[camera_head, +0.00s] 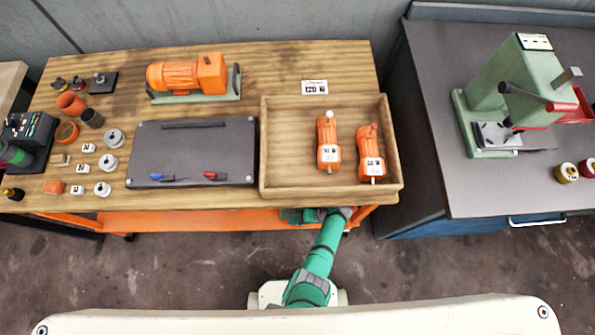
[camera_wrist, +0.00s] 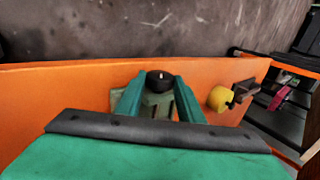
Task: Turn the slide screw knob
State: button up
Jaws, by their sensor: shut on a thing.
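A round black knob (camera_wrist: 158,81) with a small white mark on its face shows in the wrist view, in front of an orange panel (camera_wrist: 60,85). I take it to be the slide screw knob. My gripper (camera_wrist: 158,92) has its two green fingers on either side of the knob and is shut on it. A pale green block shows behind and below the knob, partly covered by the fingers. In the head view my green arm (camera_head: 322,250) reaches to the orange frame under the front edge of the workbench. The knob is hidden there.
In the wrist view a yellow knob (camera_wrist: 218,98) with a dark lever sits just right of my fingers. Above, the wooden workbench (camera_head: 310,58) carries a wooden tray (camera_head: 290,187) with two orange tools and a dark case (camera_head: 190,145). A grey table (camera_head: 440,120) stands right.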

jog(key=shift+d+y, duration=0.1)
jog(key=shift+y, duration=0.4)
jog(key=shift+s+f+y, duration=0.1)
jog(key=shift+y, duration=0.2)
jog(key=o, duration=1.1)
jog(key=shift+c, duration=0.2)
